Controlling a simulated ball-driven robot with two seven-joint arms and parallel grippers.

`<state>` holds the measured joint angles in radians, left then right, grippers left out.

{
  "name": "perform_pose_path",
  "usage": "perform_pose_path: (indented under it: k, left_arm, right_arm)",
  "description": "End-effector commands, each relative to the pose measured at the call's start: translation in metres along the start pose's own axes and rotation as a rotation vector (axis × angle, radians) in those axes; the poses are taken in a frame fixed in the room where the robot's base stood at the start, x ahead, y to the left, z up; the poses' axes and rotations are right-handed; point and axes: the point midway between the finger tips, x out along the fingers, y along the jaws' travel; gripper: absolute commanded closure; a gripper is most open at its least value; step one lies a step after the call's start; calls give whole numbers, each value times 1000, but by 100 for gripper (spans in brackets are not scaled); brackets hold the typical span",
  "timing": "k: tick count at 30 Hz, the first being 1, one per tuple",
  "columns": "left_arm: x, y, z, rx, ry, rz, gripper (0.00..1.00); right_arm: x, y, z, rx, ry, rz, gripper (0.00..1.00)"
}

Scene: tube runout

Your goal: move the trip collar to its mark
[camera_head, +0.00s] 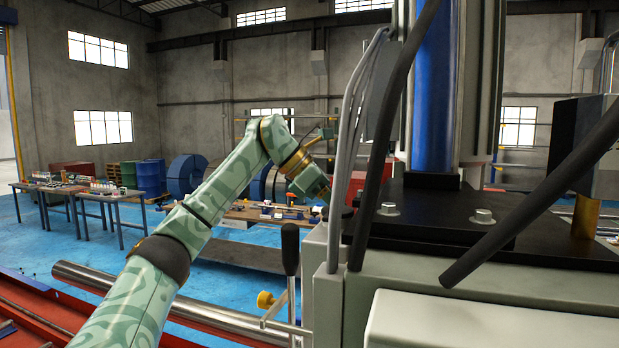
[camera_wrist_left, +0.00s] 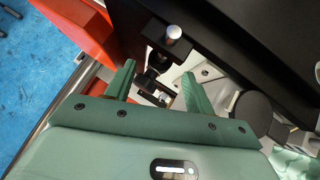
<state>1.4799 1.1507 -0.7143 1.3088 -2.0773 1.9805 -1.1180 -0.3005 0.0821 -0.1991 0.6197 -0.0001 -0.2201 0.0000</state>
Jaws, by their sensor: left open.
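In the left wrist view my left gripper (camera_wrist_left: 160,80) is open, its two green fingers apart. Between and beyond the fingertips is a small black clamp-like part (camera_wrist_left: 153,80); I cannot tell whether it is the trip collar or whether a finger touches it. A bright metal pin end (camera_wrist_left: 174,32) shows in a black bracket just above it. In the head view my left arm bends over to the right and its wrist end (camera_head: 311,184) reaches behind the machine; the fingertips are hidden there. No mark can be made out. My right gripper is not in view.
In the wrist view an orange-red block (camera_wrist_left: 75,30) and a large black body (camera_wrist_left: 255,40) flank the gripper. In the head view the grey machine (camera_head: 480,300) with black hoses, a black-handled lever (camera_head: 290,250) and a steel tube (camera_head: 180,302) fill the foreground. Tables (camera_head: 115,196) stand far left.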

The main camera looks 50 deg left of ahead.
Motion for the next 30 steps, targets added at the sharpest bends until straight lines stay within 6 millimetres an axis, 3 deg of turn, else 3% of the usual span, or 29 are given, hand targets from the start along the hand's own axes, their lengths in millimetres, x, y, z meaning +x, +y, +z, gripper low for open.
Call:
perform_pose_path:
  k: [3,10,16,25,26,30]
  left_arm:
    - [-37,0,1,-1,-6,4,46]
    - [-93,0,1,-2,-6,2,46]
    - [-113,0,0,-2,-2,0,46]
    - [-116,0,0,0,-1,-1,46]
    - [-116,0,0,0,-1,-1,49]
    - [-116,0,-1,-1,-1,0,88]
  right_arm:
    - [-1,0,0,0,0,0,64]
    - [-2,-1,-1,1,1,-1,64]
    - [-2,-2,-1,1,2,-2,64]
    - [-2,-2,-2,1,2,-3,64]
    - [-2,-2,-2,1,2,-3,64]
    - [-2,-2,-3,1,4,-3,64]
